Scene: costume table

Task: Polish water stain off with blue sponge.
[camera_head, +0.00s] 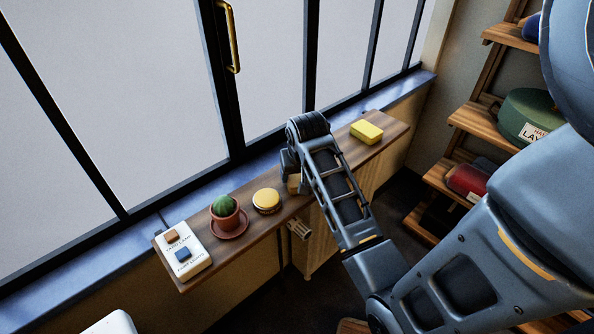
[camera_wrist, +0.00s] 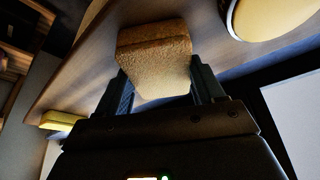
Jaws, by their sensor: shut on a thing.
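My gripper (camera_head: 290,172) is over the wooden shelf (camera_head: 330,158) under the window. It is shut on a tan, rough-textured block that looks like a sponge (camera_wrist: 155,58); the block also shows partly behind my gripper in the head view (camera_head: 294,185). In the wrist view my gripper's two fingers (camera_wrist: 160,84) are on either side of the block. Whether the block touches the shelf I cannot tell. A yellow block (camera_head: 367,132) lies at the shelf's right end. I see no blue sponge, and I cannot make out a water stain.
A round yellow-topped tin (camera_head: 266,200) stands left of my gripper. A potted cactus (camera_head: 224,209) on a saucer and a white switch panel (camera_head: 182,250) with orange and blue buttons are further left. Bare shelf lies between my gripper and the yellow block. A stepped rack (camera_head: 482,120) stands right.

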